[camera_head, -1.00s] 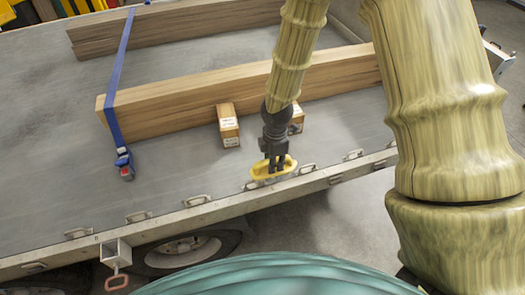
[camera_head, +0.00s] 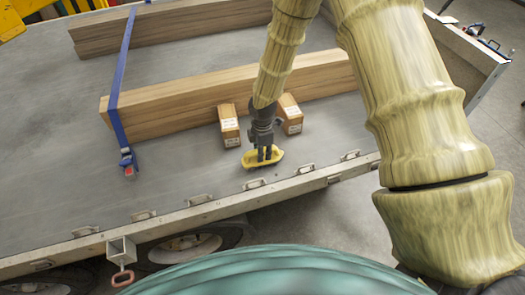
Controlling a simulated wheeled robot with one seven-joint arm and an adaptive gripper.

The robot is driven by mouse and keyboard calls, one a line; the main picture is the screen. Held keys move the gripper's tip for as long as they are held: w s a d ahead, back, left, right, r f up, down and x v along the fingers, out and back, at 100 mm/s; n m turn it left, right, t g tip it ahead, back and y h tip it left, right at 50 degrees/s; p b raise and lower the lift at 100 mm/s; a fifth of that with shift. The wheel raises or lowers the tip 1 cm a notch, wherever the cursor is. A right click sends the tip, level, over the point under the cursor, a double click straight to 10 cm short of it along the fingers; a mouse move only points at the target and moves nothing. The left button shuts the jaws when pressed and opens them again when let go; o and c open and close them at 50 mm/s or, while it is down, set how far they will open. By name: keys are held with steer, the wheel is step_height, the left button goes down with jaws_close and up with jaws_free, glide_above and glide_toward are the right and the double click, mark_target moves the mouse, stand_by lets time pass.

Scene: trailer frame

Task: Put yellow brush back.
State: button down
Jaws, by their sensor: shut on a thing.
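The yellow brush (camera_head: 250,160) is a small yellow oval piece with a darker underside. It is at or just above the grey trailer bed (camera_head: 60,195), inside the front edge rail. My gripper (camera_head: 264,156) points down from above and is shut on the yellow brush. The fingers hide part of the brush. I cannot tell whether the brush touches the bed.
Metal handles line the edge rail (camera_head: 215,210). Bare bed lies left of the brush.

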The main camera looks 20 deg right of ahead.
steer(key=shift+f, duration=0.15)
steer(key=shift+f, duration=0.15)
steer(key=c, duration=1.3)
jaws_free()
step_height(320, 180, up, 12)
steer(key=b, duration=0.3)
